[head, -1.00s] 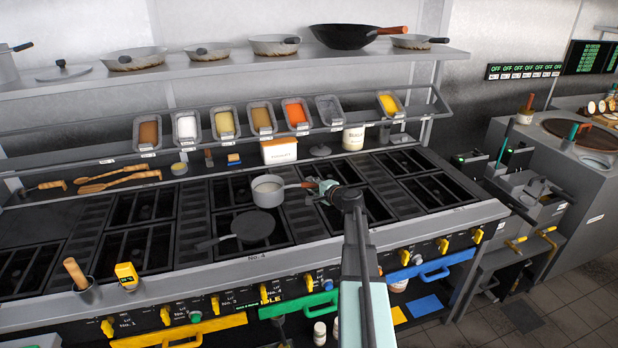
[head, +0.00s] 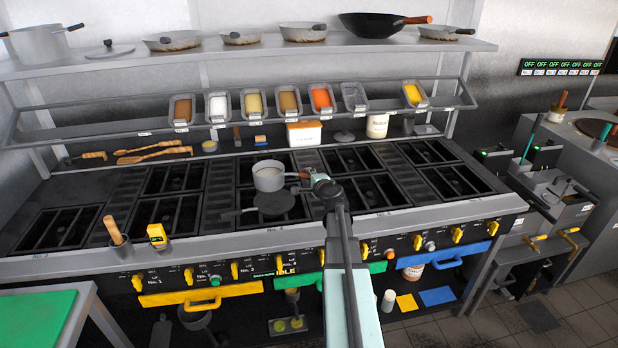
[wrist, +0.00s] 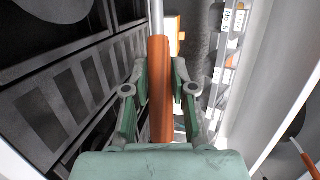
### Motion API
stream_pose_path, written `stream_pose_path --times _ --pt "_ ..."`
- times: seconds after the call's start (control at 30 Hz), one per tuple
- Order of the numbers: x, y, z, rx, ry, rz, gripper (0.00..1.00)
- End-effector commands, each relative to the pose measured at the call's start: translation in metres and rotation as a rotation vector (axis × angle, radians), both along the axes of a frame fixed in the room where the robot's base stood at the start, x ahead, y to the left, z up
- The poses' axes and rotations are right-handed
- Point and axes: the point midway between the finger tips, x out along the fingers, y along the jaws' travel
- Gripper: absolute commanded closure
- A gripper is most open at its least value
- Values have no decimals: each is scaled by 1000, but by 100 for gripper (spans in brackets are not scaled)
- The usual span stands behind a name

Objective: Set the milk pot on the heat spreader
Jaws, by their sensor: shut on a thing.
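The milk pot (head: 268,178) is a small light-grey pan with pale contents, seen upright in the head view. Its brown handle (wrist: 160,90) points right to my gripper (head: 316,183). In the wrist view my gripper (wrist: 160,88) is shut on this handle, one finger on each side; the pot's body is out of that view. The heat spreader (head: 276,204) is a dark round plate with a handle to the left, lying on a front burner grate. The pot appears just behind or above the spreader and overlaps its far edge; its exact height is unclear.
Grates surround the spreader on the stove. A white box (head: 304,133) stands behind, below a rack of food trays (head: 255,103). A green board (head: 37,318) is at lower left.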

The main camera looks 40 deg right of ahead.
Motion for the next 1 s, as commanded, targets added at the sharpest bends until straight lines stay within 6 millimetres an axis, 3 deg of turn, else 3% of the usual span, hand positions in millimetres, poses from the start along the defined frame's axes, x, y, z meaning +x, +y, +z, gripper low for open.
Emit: stream_pose_path --times 0.33,1.0 --pt "-1 1 -1 3 -4 0 100" --pt "-1 1 -34 2 -4 1 100"
